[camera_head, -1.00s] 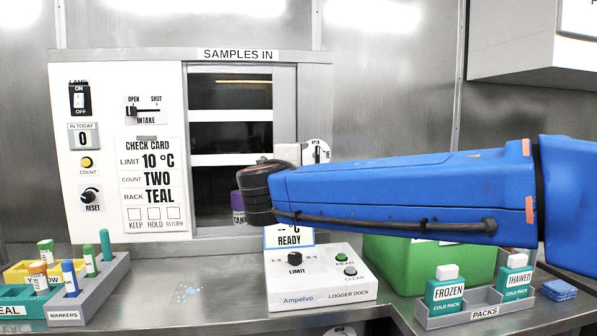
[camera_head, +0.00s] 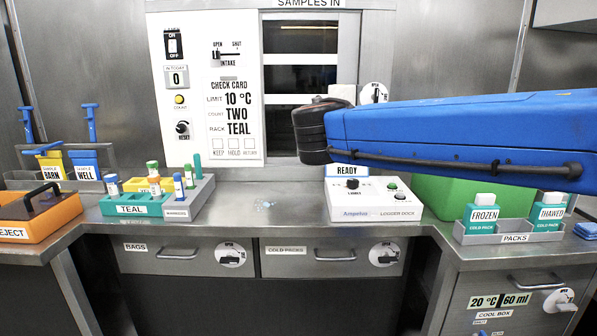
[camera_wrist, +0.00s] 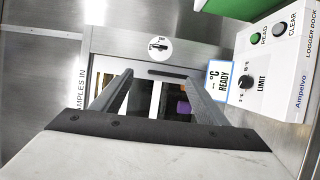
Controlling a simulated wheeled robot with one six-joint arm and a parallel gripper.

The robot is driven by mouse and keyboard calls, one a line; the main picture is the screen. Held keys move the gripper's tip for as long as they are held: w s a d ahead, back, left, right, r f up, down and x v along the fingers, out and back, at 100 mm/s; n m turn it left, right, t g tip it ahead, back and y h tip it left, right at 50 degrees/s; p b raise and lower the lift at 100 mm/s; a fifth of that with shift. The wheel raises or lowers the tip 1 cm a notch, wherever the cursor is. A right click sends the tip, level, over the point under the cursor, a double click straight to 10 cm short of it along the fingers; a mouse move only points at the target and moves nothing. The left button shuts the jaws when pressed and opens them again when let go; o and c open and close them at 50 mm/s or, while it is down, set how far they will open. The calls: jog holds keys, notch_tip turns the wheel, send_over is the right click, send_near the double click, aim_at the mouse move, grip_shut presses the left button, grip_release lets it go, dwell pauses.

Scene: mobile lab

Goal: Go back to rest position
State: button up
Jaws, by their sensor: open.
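My gripper shows in the wrist view (camera_wrist: 150,85) as two dark fingers spread apart with nothing between them. In the head view my blue arm reaches in from the right, and its dark wrist end hangs in front of the intake hatch's right edge. The gripper fingers are hidden there. Beyond the fingers, the wrist view shows the hatch (camera_wrist: 160,58) turned on its side, with a purple item (camera_wrist: 184,106) behind it. The logger dock (camera_head: 375,211) stands on the counter below my arm, its display reading READY.
An orange reject tray (camera_head: 60,222) is far left. Cold packs (camera_head: 482,212) and a green box (camera_head: 440,200) are right. The counter's middle is mostly clear.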

jog(key=s+d+f+m+g, duration=0.35)
jog(key=s+d+f, duration=0.25)
jog(key=d+f, duration=0.3)
jog(key=s+d+f+m+g, duration=0.2)
jog(key=s+d+f+g, duration=0.2)
jog(key=s+d+f, duration=0.4)
jog(key=s+a+f+m+g+y, duration=0.1)
jog(key=s+f+m+g+y, duration=0.3)
jog(key=s+f, duration=1.5)
jog(key=f+m+y, duration=0.1)
jog(key=m+y, duration=0.2)
jog(key=m, duration=0.1)
jog(key=shift+s+a, duration=0.15)
jog(key=shift+a, duration=0.05)
